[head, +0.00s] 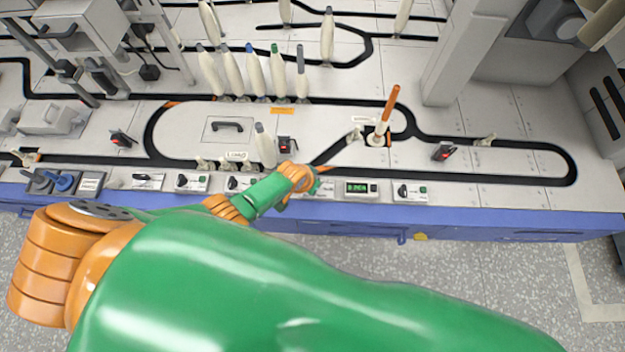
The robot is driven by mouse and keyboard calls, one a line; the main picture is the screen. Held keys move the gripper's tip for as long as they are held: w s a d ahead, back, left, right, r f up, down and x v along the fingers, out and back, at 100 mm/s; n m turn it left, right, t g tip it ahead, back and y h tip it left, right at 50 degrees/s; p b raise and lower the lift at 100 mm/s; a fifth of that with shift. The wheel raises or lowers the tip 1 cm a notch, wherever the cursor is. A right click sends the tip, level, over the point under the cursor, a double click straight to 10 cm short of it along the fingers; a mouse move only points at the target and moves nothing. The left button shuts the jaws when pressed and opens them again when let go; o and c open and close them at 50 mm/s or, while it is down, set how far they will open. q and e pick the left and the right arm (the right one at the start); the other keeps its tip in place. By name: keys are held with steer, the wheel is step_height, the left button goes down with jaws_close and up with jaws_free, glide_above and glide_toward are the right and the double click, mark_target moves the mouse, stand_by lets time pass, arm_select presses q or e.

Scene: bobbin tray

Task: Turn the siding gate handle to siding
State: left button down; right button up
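An orange rod (390,103) stands tilted on a pale base (377,138) at the right end of the inner loop of track. A small label plate (362,120) is beside it, its print too small to read; I cannot tell for sure that this is the siding gate handle. My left arm crosses the front of the bench, with its gripper (313,186) low over the front control strip. The gripper is left of and nearer than the orange rod, apart from it. My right gripper is not in view.
Several pale bobbins (255,72) with coloured tips stand behind the loop. One bobbin (265,146) stands close behind my wrist. Small panels with knobs and a green display (361,188) line the front edge. A grey post (459,50) rises at back right.

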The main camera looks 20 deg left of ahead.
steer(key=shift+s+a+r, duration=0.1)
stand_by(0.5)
arm_select(q)
steer(key=c, duration=0.8)
jaws_free()
steer(key=p+v, duration=0.4)
steer(key=p, duration=0.1)
steer(key=shift+r, duration=0.45)
steer(key=shift+p+v, duration=0.75)
steer(key=shift+v, duration=0.35)
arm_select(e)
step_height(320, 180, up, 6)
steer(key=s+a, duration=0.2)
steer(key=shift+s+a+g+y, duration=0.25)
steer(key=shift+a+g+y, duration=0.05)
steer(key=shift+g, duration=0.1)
arm_select(q)
steer(key=shift+s+f, duration=0.1)
steer(key=shift+s, duration=0.05)
